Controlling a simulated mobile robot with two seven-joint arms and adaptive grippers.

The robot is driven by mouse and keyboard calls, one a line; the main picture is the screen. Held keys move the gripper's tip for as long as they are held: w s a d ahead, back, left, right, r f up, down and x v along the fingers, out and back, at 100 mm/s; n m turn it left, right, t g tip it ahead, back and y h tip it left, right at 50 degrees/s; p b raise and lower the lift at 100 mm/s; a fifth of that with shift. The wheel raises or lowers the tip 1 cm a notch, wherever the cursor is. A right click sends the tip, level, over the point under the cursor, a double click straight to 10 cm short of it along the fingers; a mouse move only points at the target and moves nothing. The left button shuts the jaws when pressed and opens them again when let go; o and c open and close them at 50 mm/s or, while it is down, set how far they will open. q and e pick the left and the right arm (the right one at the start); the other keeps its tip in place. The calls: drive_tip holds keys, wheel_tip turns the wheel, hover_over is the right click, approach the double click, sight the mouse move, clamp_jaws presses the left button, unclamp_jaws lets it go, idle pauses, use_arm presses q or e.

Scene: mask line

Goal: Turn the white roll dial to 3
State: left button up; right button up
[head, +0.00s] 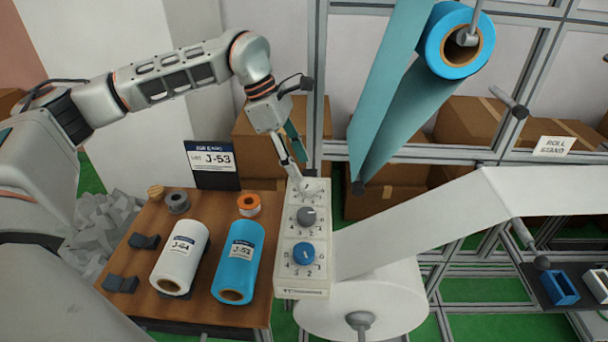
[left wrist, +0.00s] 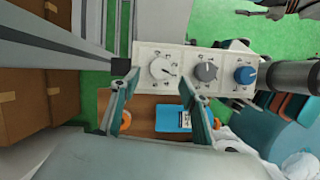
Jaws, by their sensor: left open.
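The white roll dial (head: 309,189) is the top one of three dials on a pale control box (head: 316,282). It also shows in the left wrist view (left wrist: 162,70), with a dark pointer mark; I cannot read its number. A grey dial (head: 306,216) and a blue dial (head: 304,253) sit below it. My left gripper (head: 301,172) is open and empty at the white dial, partly covering it in the head view. In the left wrist view, its fingers (left wrist: 160,80) appear on either side of the white dial; contact cannot be told. My right gripper is not in view.
A wooden table (head: 140,300) left of the box holds a white roll (head: 180,258), a blue roll (head: 238,262) and a J-53 sign (head: 213,165). A metal frame post (head: 318,110) stands close behind the box. A large white roll (head: 375,308) is at its lower right.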

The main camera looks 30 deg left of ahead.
use_arm(q)
drive_tip(key=v, duration=0.6)
drive_tip(key=shift+r, duration=0.3)
drive_tip(key=shift+s+f, duration=0.1)
drive_tip(key=shift+s, duration=0.05)
